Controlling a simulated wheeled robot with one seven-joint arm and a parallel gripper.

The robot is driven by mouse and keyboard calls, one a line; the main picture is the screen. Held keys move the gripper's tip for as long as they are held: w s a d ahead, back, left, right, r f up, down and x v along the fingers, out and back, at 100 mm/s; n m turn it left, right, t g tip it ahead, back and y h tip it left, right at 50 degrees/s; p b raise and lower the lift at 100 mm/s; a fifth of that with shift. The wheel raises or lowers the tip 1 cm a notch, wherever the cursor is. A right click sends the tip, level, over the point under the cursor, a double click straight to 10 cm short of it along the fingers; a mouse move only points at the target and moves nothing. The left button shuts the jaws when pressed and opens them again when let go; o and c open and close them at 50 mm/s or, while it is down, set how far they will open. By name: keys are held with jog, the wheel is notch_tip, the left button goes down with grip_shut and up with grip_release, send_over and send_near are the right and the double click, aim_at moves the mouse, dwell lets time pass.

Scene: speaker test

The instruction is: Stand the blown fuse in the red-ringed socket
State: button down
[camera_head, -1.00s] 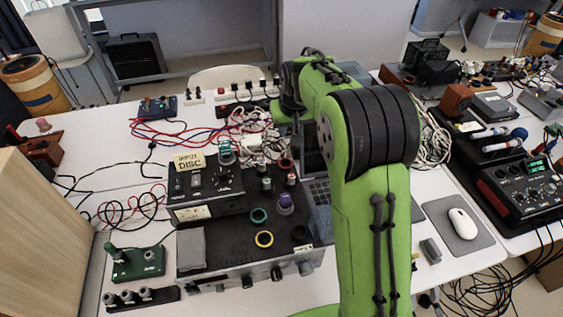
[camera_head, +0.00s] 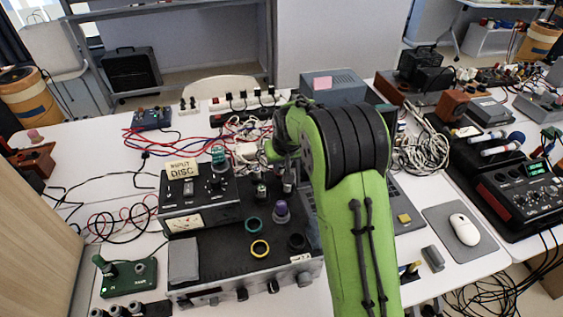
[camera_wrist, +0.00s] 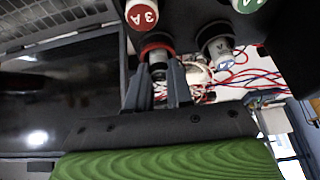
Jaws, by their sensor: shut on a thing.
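In the wrist view, my gripper (camera_wrist: 161,92) is shut around a grey fuse with a dark end (camera_wrist: 158,71). The red-ringed socket (camera_wrist: 157,42) shows right behind that fuse, in line with it. I cannot tell whether the fuse sits down in the ring or is only held against it. A red-topped fuse marked 3A (camera_wrist: 140,14), a green-topped one (camera_wrist: 248,4) and a grey one (camera_wrist: 222,57) are close by.
The black-topped device carries a purple-topped fuse (camera_head: 281,209), a teal ring (camera_head: 253,224), a yellow ring (camera_head: 260,248) and a dark ring (camera_head: 297,241). Cables (camera_head: 185,135) lie behind. A mouse (camera_head: 465,229) is at right.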

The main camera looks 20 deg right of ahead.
jog(key=c, duration=1)
grip_release()
jog(key=shift+f, duration=0.1)
jog(key=p+v, duration=0.3)
jog(key=v, duration=1)
jog(key=s+r, duration=0.3)
jog(key=s, duration=0.5)
jog(key=s+r, duration=0.4)
jog(key=s, duration=0.4)
jog(key=s+f+t, duration=0.1)
jog(key=s+f, duration=0.1)
jog(key=s, duration=1.1)
jog(key=shift+s+f, duration=0.15)
jog(key=shift+f, duration=0.2)
jog(key=shift+r, duration=0.1)
